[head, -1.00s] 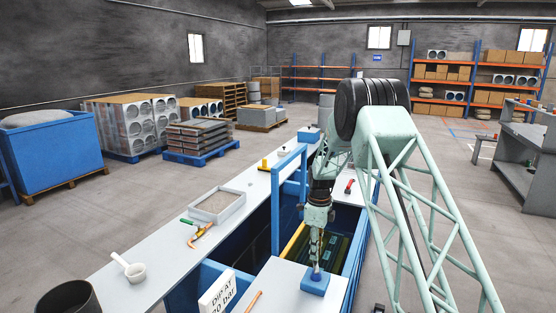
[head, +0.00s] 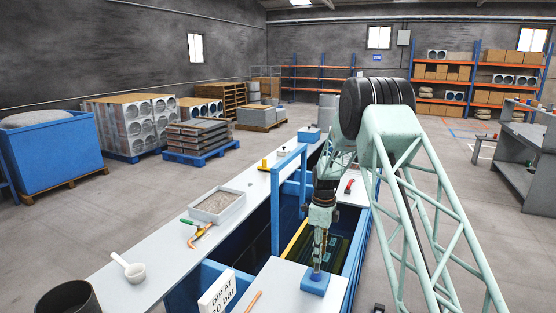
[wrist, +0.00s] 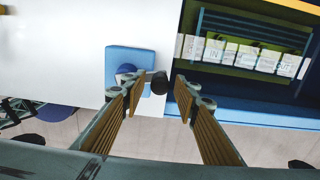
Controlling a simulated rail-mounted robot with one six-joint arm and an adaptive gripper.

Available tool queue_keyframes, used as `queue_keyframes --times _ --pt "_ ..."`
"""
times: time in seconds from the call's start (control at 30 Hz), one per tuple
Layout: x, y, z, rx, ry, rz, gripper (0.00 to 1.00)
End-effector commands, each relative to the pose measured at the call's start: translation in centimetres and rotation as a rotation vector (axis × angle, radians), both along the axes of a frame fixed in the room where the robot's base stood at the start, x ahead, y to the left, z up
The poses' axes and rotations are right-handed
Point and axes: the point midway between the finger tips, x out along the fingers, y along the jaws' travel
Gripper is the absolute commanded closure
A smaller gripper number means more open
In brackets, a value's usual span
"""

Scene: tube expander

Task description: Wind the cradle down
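A blue box (head: 314,284) sits on the white bench top, with a blue hub and a black ball knob on a short arm; in the wrist view the box (wrist: 122,58) and black knob (wrist: 158,83) show clearly. My gripper (wrist: 161,88) is open, its two fingers on either side of the knob, with gaps visible on both sides. In the head view my gripper (head: 318,262) points down over the box. The cradle appears to be the dark olive frame (head: 334,252) in the blue tank, partly hidden by my arm; the wrist view shows the frame (wrist: 205,72) with a lettered white strip.
A blue post frame (head: 275,205) rises beside the tank.

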Motion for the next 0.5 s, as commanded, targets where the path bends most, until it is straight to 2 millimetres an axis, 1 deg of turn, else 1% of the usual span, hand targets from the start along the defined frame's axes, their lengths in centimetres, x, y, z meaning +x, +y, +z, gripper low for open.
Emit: queue_keyframes --times 0.27,0.5 --pt "0.0 0.0 0.5 0.0 0.0 0.0 0.72" --pt "0.0 0.0 1.7 0.0 0.0 0.0 0.72"
